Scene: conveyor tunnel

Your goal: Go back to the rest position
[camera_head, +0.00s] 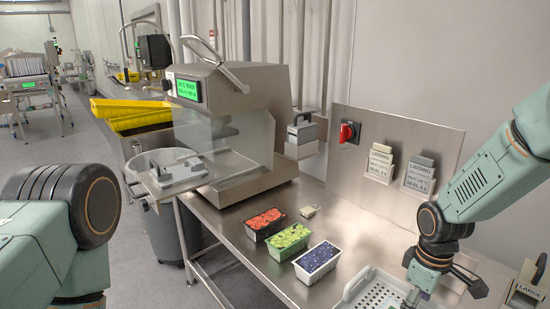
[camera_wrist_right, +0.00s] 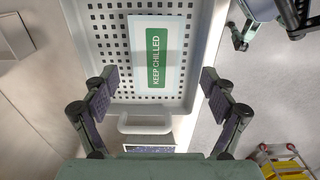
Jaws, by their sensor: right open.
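My right gripper (camera_head: 442,290) hangs over the white perforated tray (camera_head: 352,294) at the bench's right end. In the right wrist view my right gripper (camera_wrist_right: 158,88) is open and empty, its dark pads wide apart above the tray (camera_wrist_right: 100,60). A card with a green KEEP CHILLED label (camera_wrist_right: 153,55) lies in the tray, between the pads in the picture. My left arm's links show at the lower left of the head view; its gripper is outside that view. Dark and teal robot parts at the wrist view's top right may be my left gripper; their state is unclear.
Tubs of red (camera_head: 264,223), green (camera_head: 289,241) and blue (camera_head: 317,262) contents stand left of the tray. A small pale block (camera_head: 309,211) lies behind them. The sealing machine (camera_head: 228,120) stands at the back; a panel with a red switch (camera_head: 349,132) rises behind the bench.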

